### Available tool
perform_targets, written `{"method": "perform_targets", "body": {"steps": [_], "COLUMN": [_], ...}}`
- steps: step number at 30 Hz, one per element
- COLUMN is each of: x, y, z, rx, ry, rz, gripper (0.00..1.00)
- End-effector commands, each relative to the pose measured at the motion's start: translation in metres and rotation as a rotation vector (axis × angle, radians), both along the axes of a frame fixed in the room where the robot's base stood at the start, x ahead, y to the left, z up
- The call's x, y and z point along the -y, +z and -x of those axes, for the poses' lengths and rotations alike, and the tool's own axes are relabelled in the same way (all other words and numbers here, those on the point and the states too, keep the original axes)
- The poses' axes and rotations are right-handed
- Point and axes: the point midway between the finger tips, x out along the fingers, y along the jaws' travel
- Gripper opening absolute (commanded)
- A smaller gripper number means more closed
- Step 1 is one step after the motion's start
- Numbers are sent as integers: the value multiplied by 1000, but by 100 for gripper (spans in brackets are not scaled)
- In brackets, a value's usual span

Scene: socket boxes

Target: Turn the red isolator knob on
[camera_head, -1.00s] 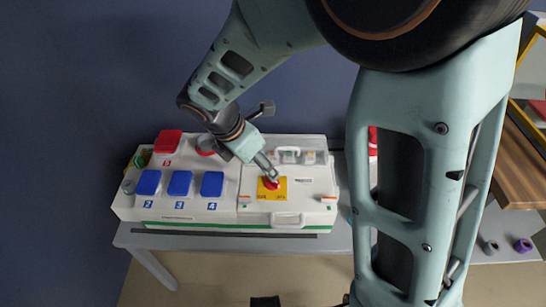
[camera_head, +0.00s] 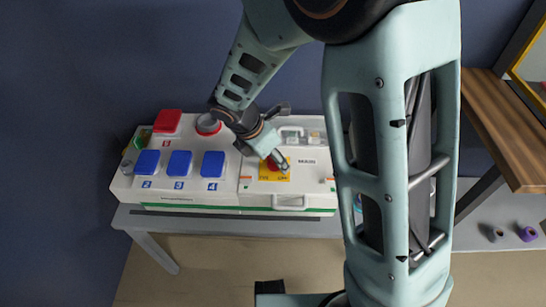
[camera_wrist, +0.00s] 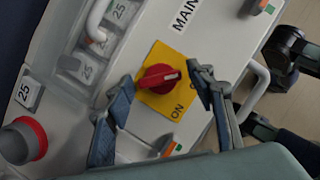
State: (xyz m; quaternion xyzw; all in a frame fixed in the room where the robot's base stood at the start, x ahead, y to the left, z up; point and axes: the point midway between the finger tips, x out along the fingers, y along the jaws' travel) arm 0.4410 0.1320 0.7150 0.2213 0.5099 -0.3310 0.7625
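The red isolator knob (camera_wrist: 158,77) sits on a yellow plate (camera_wrist: 183,105) on the white socket box. The word ON shows on the plate in the wrist view; part of the plate is behind a finger. In the head view the knob (camera_head: 271,164) is partly hidden by my gripper (camera_head: 283,166). In the wrist view my gripper (camera_wrist: 160,79) is open, with one finger left of the knob and one right of it. Gaps show between the fingers and the knob. The knob's grip bar points roughly left to right there.
The white box (camera_head: 225,198) stands on a grey table (camera_head: 230,226) against a blue wall. Blue socket covers (camera_head: 180,163), a red cover (camera_head: 167,121) and a red-ringed round socket (camera_head: 208,124) lie left of the knob. A handle (camera_wrist: 257,88) stands near the right finger.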

Motion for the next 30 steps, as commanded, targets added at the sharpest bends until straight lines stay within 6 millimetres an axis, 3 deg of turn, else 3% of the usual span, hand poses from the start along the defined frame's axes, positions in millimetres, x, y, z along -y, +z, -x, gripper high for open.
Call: {"method": "perform_targets", "body": {"steps": [1,9,20,30], "x": [0,0,0,-1], "y": [0,0,1,3], "z": [0,0,0,-2], "rx": [0,0,-1,-1], "ry": [0,0,-64,-319], "rz": [0,0,1,2], "gripper": [42,13,13,13]}}
